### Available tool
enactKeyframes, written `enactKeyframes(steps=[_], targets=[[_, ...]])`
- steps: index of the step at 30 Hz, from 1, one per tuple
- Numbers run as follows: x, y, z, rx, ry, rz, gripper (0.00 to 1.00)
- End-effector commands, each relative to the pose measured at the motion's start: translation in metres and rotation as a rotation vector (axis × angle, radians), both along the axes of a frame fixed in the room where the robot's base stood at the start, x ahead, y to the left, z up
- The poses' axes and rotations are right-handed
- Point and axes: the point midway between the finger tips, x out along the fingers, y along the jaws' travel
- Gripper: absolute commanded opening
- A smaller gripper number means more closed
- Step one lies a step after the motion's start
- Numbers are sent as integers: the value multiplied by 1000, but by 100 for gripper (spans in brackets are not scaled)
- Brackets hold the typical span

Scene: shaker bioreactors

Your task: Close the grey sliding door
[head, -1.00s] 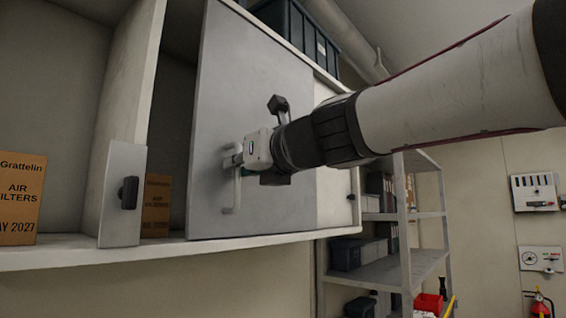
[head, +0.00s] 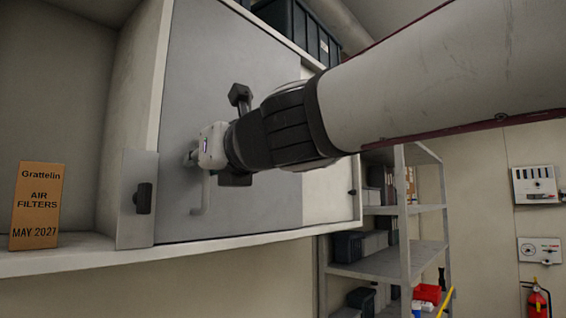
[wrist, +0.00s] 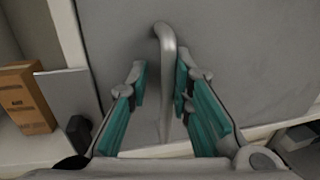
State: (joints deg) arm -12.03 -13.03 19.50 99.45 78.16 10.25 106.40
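The grey sliding door (head: 245,55) is a flat panel on the front of the wall cabinet. In the head view its left edge reaches the upright divider and the small grey plate (head: 130,225), with no opening visible between them. Its bent metal handle (head: 203,195) stands out from the panel. My gripper (head: 190,159) is at the handle. In the wrist view my gripper (wrist: 160,76) has its teal-padded fingers apart, one on each side of the handle (wrist: 166,50). The right finger is close to or touching the handle; a gap shows on the left.
A black knob (head: 143,198) is on the small plate. A brown air filters box (head: 37,205) stands in the open left compartment. A metal shelf rack (head: 405,230) stands at the right. A dark crate (head: 290,22) sits on top of the cabinet.

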Motion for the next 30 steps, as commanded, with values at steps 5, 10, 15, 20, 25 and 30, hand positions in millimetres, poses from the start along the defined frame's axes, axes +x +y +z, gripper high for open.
enactKeyframes(steps=[5,10,15,20,25,30], targets=[[0,-1,0,1,-1,-1,30],[0,-2,0,1,-1,-4,30],[-10,-12,1,0,-3,-5,30],[-32,-30,1,0,-4,-6,30],[-58,-52,1,0,-4,-5,30],[-77,-69,1,0,-4,-5,30]])
